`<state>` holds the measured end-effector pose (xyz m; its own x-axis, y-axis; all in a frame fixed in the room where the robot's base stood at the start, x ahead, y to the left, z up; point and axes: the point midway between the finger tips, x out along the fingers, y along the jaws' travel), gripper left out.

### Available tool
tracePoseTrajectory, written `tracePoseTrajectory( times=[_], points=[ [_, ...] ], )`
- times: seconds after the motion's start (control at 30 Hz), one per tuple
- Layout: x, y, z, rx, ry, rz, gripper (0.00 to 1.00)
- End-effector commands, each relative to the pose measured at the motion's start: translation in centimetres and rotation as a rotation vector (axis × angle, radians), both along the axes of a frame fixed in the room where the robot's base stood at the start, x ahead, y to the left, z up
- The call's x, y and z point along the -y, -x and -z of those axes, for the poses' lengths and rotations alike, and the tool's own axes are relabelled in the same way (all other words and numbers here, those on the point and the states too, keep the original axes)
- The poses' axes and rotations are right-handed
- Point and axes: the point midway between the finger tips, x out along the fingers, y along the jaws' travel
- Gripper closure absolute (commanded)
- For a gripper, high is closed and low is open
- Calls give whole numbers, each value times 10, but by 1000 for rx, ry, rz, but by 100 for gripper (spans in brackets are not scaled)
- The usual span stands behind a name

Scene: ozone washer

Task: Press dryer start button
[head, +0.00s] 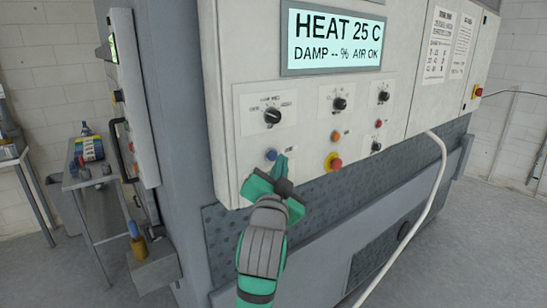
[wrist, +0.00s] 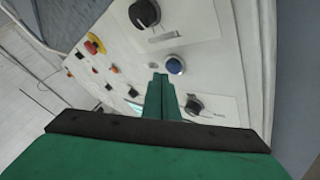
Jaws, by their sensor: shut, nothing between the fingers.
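A dryer control panel (head: 305,150) fills the middle of the head view. A round blue button (head: 271,154) sits at its lower left; its small label is too small to read, so I cannot confirm it is the start button. My gripper (head: 282,159) is shut and empty, with its green fingertips just right of the blue button in the head view. In the wrist view the blue button (wrist: 175,65) shows just beyond and right of my closed fingertips (wrist: 160,77). I cannot tell whether they touch the panel; part of the lower panel is hidden behind my gripper.
A lit display (head: 333,40) reads HEAT 25 C. A black knob (head: 271,116) sits above the blue button. A red button on a yellow base (head: 333,161) and an orange button (head: 336,135) are to the right. A pale hose (head: 436,190) hangs at right.

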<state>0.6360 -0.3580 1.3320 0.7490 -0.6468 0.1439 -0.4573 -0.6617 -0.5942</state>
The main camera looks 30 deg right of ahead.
Motion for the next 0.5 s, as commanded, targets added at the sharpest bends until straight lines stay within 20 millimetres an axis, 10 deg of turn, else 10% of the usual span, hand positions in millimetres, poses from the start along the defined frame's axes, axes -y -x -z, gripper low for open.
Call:
tracePoseTrajectory(
  times=[0.5],
  points=[
    [1, 12, -1, 1, 1, 1, 100]
  ],
)
